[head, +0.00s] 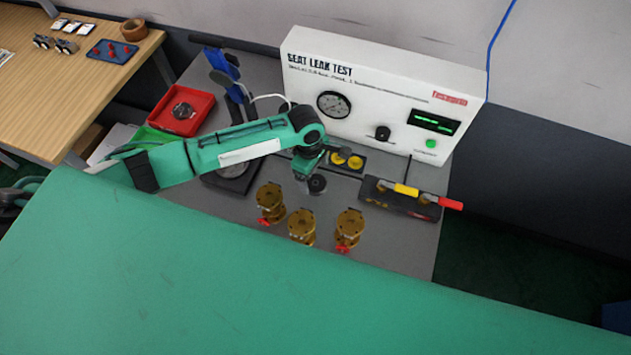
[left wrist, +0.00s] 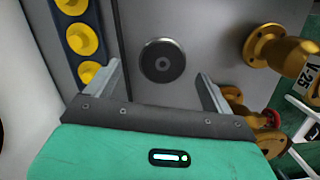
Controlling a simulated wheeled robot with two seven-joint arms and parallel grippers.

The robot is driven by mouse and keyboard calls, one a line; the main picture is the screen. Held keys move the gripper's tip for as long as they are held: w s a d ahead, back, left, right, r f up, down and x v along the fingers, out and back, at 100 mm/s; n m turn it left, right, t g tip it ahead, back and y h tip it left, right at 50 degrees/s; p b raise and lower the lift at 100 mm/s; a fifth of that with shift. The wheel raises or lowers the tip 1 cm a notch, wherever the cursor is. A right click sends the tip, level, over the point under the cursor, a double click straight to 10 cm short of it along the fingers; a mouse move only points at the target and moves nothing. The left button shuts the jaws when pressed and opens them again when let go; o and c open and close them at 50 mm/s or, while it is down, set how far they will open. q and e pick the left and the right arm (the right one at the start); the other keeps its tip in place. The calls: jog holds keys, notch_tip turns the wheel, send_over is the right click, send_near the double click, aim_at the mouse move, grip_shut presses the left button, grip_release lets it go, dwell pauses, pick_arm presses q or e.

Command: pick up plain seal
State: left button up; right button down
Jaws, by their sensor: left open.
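My left gripper (head: 309,176) is open and empty over the grey bench. In the left wrist view its two fingers (left wrist: 160,70) stand apart on either side of a dark round disc (left wrist: 162,61) with a lighter rim and a small centre ring. The disc (head: 316,184) also shows in the head view beside the gripper. Yellow round pieces (head: 355,162) sit in a dark holder just behind the gripper; several show in the left wrist view (left wrist: 82,39). No label shows which round piece is the plain seal. My right gripper is not in view.
Brass valve bodies (head: 302,226) with red parts stand in front of the gripper. The white seat leak test panel (head: 375,95) rises behind it. A black rack (head: 400,198) with yellow and red handled tools lies right. A red tray (head: 181,110) stands left.

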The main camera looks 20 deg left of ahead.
aim_at(316, 183)
pick_arm(q)
jog(key=shift+s+f+p, duration=0.2)
jog(key=shift+f+p, duration=0.1)
jog(key=shift+f, duration=0.9)
jog(key=shift+d+f, duration=0.1)
jog(key=shift+f, duration=0.45)
jog(key=c, duration=1.4)
jog(key=shift+r, duration=0.5)
notch_tip(316, 183, up, 19)
jog(key=b, duration=0.3)
jog(key=s+a+r+m, duration=0.1)
jog(key=a+m, duration=0.1)
jog(key=m, duration=0.3)
jog(key=s+a+r+m+y, duration=0.1)
jog(key=s+a+m, duration=0.1)
jog(key=m, duration=0.3)
jog(key=s+a+r+m+g, duration=0.1)
jog(key=s+a+m, duration=0.1)
jog(key=m, duration=0.3)
jog(key=shift+a+r, duration=0.25)
jog(key=shift+a, duration=0.05)
